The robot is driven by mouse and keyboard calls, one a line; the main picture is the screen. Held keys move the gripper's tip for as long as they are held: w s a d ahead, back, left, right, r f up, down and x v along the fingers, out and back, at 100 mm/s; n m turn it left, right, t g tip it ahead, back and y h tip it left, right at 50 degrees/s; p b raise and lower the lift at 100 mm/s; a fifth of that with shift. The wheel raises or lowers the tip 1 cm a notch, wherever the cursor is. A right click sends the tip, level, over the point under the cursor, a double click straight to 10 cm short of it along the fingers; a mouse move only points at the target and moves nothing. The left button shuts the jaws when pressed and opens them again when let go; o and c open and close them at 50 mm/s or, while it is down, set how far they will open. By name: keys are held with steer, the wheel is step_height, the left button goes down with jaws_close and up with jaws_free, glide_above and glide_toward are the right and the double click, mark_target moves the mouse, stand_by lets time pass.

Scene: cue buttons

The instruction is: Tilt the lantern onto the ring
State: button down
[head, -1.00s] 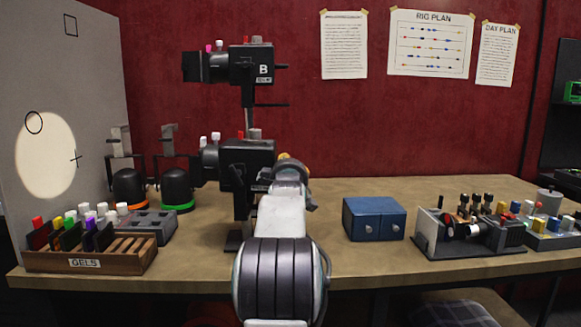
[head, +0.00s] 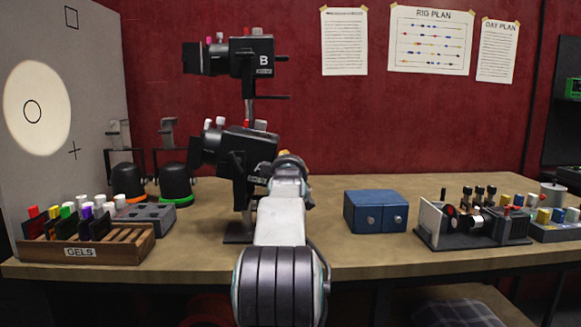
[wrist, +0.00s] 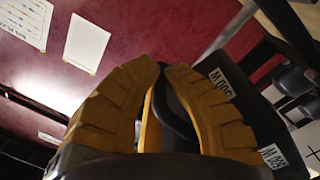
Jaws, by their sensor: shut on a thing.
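In the head view my arm hides most of the gripper. The ring (head: 33,111) is a small black circle on the grey board. A pale light spot (head: 50,85) surrounds it, with the ring close to the spot's middle.
A second lantern (head: 252,57) marked B sits above on the same stand. Two dark lamps (head: 175,182), a gel rack (head: 80,252) and a grey block stand at left. A blue box (head: 375,211) and a small bench device (head: 470,222) stand at right. Bare table (head: 335,190) shows behind.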

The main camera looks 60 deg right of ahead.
steer(key=shift+w, duration=0.1)
steer(key=c, duration=1.3)
jaws_free()
steer(key=shift+v, duration=6)
